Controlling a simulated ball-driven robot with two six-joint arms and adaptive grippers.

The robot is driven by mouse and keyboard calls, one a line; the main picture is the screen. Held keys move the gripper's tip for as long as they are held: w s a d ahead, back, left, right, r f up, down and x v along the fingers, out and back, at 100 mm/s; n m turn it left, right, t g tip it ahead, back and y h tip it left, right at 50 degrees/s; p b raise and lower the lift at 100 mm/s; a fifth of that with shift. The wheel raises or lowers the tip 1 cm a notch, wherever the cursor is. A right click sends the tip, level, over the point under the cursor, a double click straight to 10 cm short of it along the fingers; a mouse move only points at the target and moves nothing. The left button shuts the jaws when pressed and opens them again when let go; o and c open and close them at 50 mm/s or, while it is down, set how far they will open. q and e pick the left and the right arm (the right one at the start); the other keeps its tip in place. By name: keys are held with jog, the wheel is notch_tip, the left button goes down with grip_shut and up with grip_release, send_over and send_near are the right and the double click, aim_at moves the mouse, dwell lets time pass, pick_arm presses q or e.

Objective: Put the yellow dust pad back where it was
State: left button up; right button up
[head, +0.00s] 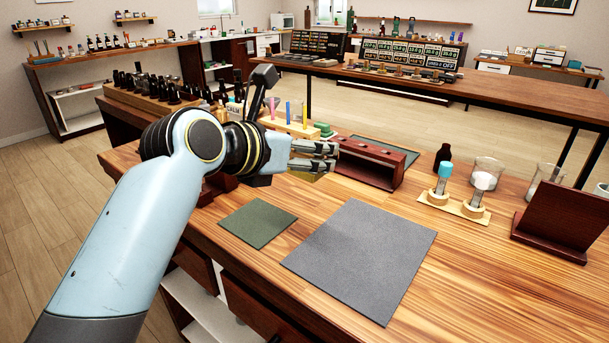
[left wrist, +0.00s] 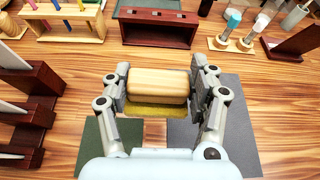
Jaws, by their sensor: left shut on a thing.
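My left gripper (head: 326,157) is above the wooden bench, behind the green mat and just left of the dark red wooden rack. It is shut on the yellow dust pad, a block with a pale wooden body (left wrist: 157,84) and a yellow underside (left wrist: 158,110). In the head view the fingers hide most of the pad, and only a little yellow shows beneath them. In the left wrist view the pad is held level between both fingers. Its height above the bench is hard to tell. My right gripper is not in view.
A green mat (head: 258,223) and a larger grey mat (head: 362,255) lie bare on the bench. The dark red rack (head: 372,165) stands behind them. A holder with vials (head: 455,204), a dark bottle (head: 443,157), beakers (head: 487,172) and a dark stand (head: 556,220) are to the right.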

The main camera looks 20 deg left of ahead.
pick_arm(q)
jog(key=b, duration=0.2)
send_over(304, 188)
notch_tip(304, 188, down, 7)
jog(key=shift+s+f, duration=0.1)
notch_tip(304, 188, down, 4)
jog(key=shift+r+b, duration=0.1)
jog(key=shift+b, duration=0.25)
jog(key=o, duration=1)
jog(key=shift+o, duration=0.2)
